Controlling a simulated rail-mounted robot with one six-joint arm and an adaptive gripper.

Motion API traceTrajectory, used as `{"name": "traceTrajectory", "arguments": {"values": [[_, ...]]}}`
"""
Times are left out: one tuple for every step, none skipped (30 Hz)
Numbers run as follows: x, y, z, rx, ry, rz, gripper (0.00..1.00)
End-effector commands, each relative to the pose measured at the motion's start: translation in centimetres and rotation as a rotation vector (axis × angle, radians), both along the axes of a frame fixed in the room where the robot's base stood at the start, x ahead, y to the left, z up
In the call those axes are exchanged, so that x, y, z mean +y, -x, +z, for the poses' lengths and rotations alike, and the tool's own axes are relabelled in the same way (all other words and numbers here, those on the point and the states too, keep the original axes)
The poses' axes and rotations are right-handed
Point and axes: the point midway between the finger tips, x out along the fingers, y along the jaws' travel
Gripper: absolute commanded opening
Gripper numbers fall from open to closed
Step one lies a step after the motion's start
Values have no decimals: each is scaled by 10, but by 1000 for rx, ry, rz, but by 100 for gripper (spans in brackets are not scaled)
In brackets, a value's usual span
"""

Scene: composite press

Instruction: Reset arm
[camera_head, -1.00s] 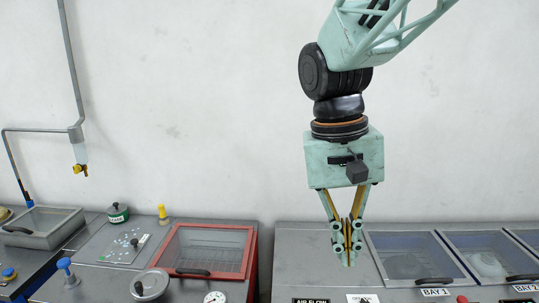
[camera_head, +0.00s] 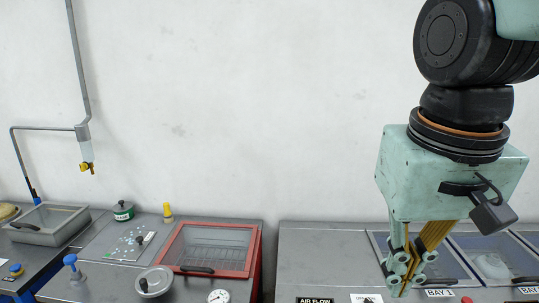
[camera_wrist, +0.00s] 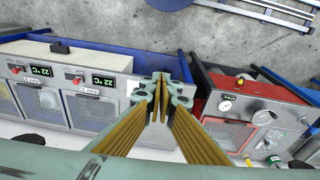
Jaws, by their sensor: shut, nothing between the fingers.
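My gripper (camera_head: 402,280) hangs at the right of the head view, pointing down, with its fingers together and nothing between them. It is in front of the grey cabinet top, beside the lid of bay 1 (camera_head: 462,268), part of which it hides.
A red-framed lid (camera_head: 208,250) stands left of the cabinet gap.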

Motion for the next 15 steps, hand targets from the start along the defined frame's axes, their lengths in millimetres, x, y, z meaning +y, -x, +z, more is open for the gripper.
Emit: {"name": "traceTrajectory", "arguments": {"values": [[-2,6,1,-14,-3,2,0],[-3,10,1,-20,-5,4,0],[-4,14,1,-28,-8,6,0],[-5,17,2,-35,-9,8,0],[-6,20,2,-42,-11,10,0],[-7,25,2,-51,-14,13,0],[-7,28,2,-58,-16,14,0],[-8,31,2,-65,-17,17,0],[-9,35,2,-75,-18,19,0],[-10,38,2,-83,-19,21,0],[-10,41,2,-89,-20,23,0],[-11,46,2,-99,-21,27,0],[-12,49,1,-105,-22,28,0],[-12,52,1,-112,-23,30,0],[-13,56,1,-121,-24,32,0]]}}
